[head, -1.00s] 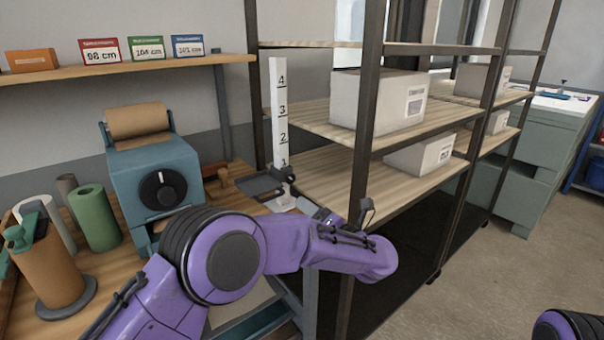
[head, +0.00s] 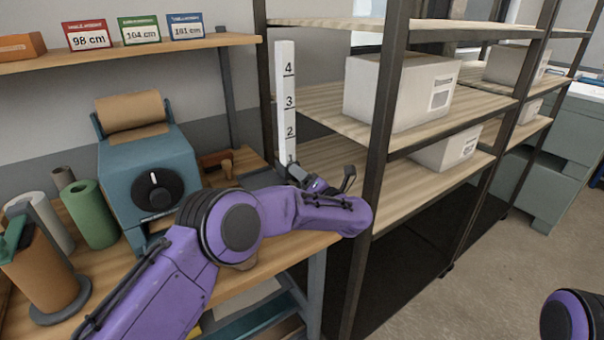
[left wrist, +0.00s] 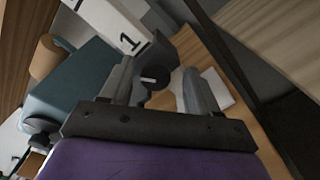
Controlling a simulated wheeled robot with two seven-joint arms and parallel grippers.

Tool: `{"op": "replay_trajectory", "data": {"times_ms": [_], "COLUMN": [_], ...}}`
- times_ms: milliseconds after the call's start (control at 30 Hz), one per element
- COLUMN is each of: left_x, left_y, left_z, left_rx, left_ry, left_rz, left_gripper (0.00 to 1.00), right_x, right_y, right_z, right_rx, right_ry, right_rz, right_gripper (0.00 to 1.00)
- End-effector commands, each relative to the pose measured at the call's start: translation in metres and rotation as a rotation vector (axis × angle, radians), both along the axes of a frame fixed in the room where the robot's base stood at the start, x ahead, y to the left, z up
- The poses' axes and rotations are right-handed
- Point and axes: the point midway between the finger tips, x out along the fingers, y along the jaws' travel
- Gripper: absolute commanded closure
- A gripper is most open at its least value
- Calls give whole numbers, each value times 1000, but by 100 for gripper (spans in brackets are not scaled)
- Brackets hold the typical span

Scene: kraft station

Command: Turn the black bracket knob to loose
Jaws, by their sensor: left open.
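The black bracket knob (left wrist: 153,77), with a white mark on its face, shows in the left wrist view. It sits on a dark bracket by the white numbered post (left wrist: 112,25), near the number 1. My left gripper (left wrist: 161,88) is open, with one finger on each side of the knob in the picture; contact is not clear. In the head view the post (head: 285,95) stands upright at the bench's back right corner. My left gripper (head: 297,176) reaches its foot there, and the arm and gripper hide most of the bracket. My right gripper is out of view.
A blue-grey dispenser (head: 130,160) with a kraft roll and its own black dial (head: 158,190) stands left of the post. A shelf rack (head: 373,180) with white boxes stands close on the right.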

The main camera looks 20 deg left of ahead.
Motion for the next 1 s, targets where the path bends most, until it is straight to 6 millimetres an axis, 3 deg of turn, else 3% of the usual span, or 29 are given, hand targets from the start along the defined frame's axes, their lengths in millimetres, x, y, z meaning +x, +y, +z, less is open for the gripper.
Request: {"op": "replay_trajectory", "data": {"times_ms": [300, 467, 767, 1000], "left_x": [3, 3, 3, 2], "left_y": [6, 7, 6, 7], "left_z": [0, 0, -3, -8], "left_rx": [0, 0, -17, -95], "left_ry": [0, 0, -22, -121], "left_rz": [3, 3, 3, 3], "left_gripper": [39, 91, 92, 92], "right_x": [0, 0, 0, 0], "right_y": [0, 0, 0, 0], "right_z": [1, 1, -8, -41], "right_rx": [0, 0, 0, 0], "right_ry": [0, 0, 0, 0], "right_rz": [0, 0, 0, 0], "right_gripper": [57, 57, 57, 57]}}
